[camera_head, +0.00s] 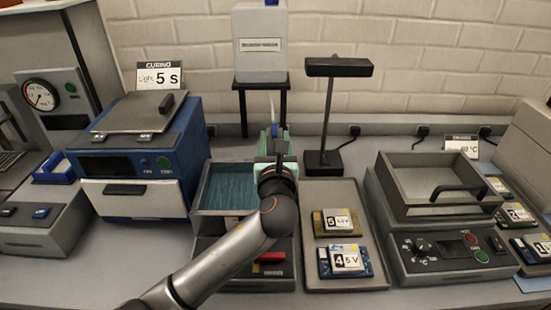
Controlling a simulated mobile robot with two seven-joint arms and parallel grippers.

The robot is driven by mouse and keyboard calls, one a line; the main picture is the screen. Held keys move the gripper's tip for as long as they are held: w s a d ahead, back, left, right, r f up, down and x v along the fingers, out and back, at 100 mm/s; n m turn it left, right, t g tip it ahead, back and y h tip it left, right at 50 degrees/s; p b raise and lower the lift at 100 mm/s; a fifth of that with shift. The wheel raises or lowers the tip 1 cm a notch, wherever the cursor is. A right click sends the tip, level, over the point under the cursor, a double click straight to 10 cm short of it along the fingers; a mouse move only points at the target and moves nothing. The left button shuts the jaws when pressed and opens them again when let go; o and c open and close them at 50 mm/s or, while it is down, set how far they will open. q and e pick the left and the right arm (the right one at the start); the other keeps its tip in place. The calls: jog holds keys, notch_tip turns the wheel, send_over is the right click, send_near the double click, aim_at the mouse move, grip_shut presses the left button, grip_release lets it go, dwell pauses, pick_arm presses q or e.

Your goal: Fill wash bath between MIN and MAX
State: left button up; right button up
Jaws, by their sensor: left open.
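The wash bath (198,198) is an open grey tray in the middle of the bench, holding teal liquid. Its MIN and MAX marks cannot be made out, so the level against them cannot be told. My left gripper (272,150) is open at the bath's back right, with my arm crossing the bath's right side. It is at a small green fixture (264,142) below the white supply tank (260,45). My gripper hides part of this fixture, and whether they touch cannot be told. The tank stands on a black stand, with a thin tube below it. My right gripper is not in view.
A blue curing box (135,195) stands left of the bath. A black lamp (325,155) and a grey tray (318,277) with two labelled boards are to its right. A lidless heated unit (440,185) stands farther right. The brick wall closes the back.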

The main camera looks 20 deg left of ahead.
pick_arm(q)
jog(key=v, duration=0.9)
jog(key=shift+s, duration=0.15)
